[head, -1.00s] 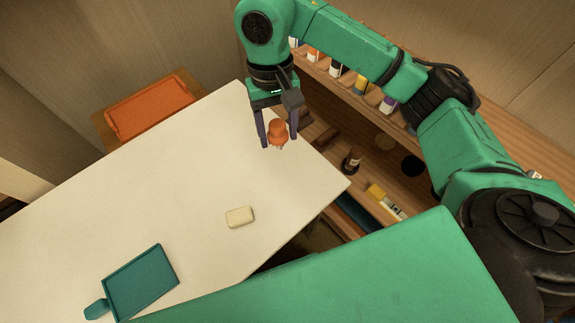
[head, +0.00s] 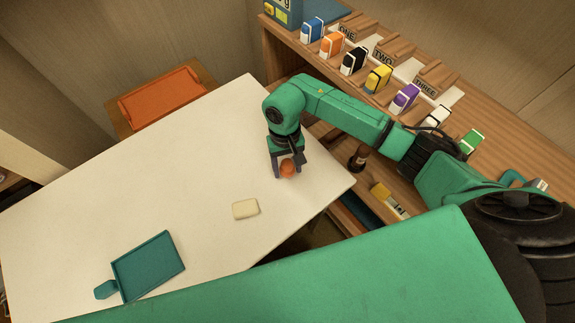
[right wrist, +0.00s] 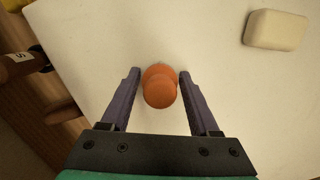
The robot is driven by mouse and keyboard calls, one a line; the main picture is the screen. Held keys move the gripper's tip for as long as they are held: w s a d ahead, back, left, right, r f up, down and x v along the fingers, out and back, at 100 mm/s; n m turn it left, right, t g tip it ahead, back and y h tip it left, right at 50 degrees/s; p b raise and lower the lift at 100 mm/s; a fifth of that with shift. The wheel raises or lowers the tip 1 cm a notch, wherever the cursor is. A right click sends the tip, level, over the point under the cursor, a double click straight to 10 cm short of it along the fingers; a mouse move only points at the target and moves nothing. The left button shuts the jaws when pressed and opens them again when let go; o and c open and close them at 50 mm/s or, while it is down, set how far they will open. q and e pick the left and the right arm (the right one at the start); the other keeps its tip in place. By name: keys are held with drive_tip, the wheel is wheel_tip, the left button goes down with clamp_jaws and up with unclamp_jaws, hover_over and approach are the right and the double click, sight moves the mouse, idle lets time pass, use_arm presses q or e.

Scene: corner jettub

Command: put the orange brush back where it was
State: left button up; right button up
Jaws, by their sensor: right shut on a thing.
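The orange brush (head: 288,170) is between the fingers of my right gripper (head: 288,172), which is shut on it. In the right wrist view, its round orange knob (right wrist: 159,88) shows between the two fingertips (right wrist: 159,78) of the gripper; its bristles are hidden beneath. The brush is at the white table's (head: 150,165) right part, near its edge by the shelf. I cannot tell whether it touches the table top. My left gripper is not in view.
A cream block (head: 245,209) lies on the table near the brush; a teal tray with a handle (head: 148,268) lies further left. An orange tray (head: 162,97) stands beyond the table. The wooden shelf at right holds several coloured bottles (head: 378,79) and a brown bottle (head: 358,158).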

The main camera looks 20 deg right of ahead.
drive_tip(key=o, duration=1.2)
drive_tip(key=shift+f, duration=0.1)
drive_tip(key=shift+r, duration=0.35)
wheel_tip(320, 180, up, 12)
drive_tip(key=w+b, duration=0.1)
drive_tip(key=b, duration=0.1)
drive_tip(key=shift+w+f, duration=0.2)
drive_tip(key=shift+w, duration=0.2)
